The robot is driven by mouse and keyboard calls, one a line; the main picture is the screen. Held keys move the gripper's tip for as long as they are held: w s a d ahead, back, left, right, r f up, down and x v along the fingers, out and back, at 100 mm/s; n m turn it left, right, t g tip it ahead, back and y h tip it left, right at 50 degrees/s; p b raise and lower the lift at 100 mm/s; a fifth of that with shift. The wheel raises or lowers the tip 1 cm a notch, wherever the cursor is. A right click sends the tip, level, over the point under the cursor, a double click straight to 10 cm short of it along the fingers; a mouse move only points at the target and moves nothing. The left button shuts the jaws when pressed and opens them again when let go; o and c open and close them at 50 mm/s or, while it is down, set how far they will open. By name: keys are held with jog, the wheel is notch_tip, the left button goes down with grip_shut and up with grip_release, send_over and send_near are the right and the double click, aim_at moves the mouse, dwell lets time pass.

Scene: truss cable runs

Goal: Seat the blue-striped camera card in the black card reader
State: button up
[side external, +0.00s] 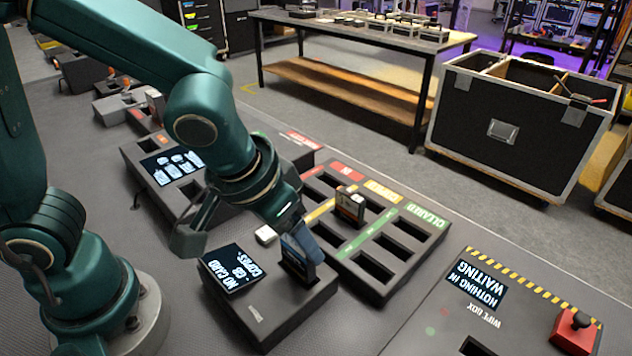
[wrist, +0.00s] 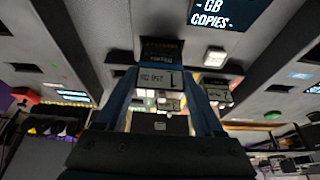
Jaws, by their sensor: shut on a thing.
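The black card reader (side external: 272,312) sits on the bench in front of my arm. Its screen (side external: 232,268) reads "NO CARD - GB COPIES". My gripper (side external: 300,244) is shut on a dark card (side external: 297,264), upright at the reader's slot. In the wrist view, the card's pale printed label (wrist: 157,82) shows between the two blue fingers, and the gripper (wrist: 160,92) points at the dark slot.
A sorting tray (side external: 382,268) with red, yellow and green labels stands just right of the reader, with another card (side external: 350,205) upright in it. A wipe box (side external: 480,315) with a red switch is at front right. Another device (side external: 165,175) with a screen stands behind.

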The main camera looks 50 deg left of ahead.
aim_at(293, 250)
jog(key=shift+f, duration=1.55)
dwell(1.4)
jog(key=o, duration=1.4)
jog(key=shift+r, duration=0.1)
jog(key=shift+r, duration=3.7)
